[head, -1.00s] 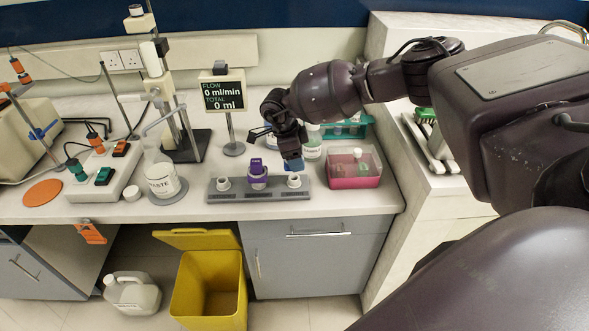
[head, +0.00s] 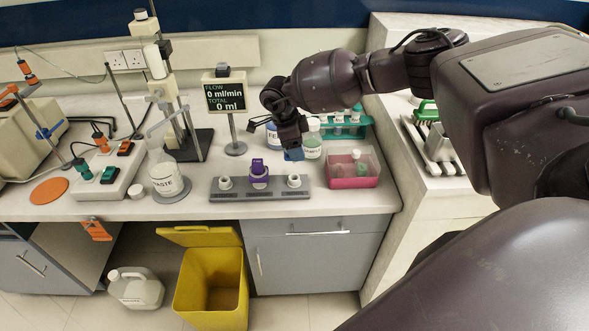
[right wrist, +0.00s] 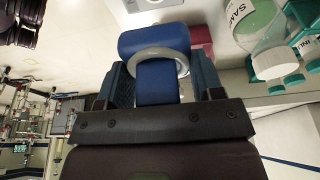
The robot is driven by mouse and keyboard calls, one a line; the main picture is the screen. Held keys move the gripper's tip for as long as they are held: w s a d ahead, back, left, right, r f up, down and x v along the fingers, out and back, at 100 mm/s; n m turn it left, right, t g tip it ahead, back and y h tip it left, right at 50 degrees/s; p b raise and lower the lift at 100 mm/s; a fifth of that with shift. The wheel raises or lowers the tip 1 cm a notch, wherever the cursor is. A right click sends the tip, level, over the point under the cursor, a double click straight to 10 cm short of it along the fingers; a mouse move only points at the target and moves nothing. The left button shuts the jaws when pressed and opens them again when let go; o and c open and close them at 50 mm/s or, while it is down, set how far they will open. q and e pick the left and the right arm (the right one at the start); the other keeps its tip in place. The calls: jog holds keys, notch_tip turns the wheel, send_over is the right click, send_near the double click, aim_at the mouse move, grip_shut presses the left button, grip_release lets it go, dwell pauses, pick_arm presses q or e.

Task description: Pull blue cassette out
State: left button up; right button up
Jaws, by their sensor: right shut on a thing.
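The blue cassette (head: 293,154) is held by my right gripper (head: 290,146) above the grey rack (head: 232,196). A gap shows between it and the white right-hand socket (head: 294,181). In the right wrist view the blue cassette (right wrist: 153,42), with a grey ring round it, sits between the two fingers of my right gripper (right wrist: 160,85). A purple cassette (head: 258,170) stands in the middle socket. The white left socket (head: 225,183) holds no cassette. My left gripper is not in view.
A pink box (head: 352,181) with a clear upper part stands right of the rack. Labelled bottles (head: 313,146) and a teal tube rack (head: 354,128) are behind. A waste flask (head: 166,178) stands left. An open yellow bin (head: 209,285) is on the floor.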

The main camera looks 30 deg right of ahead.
jog(key=shift+r+p, duration=0.55)
jog(key=shift+r, duration=0.55)
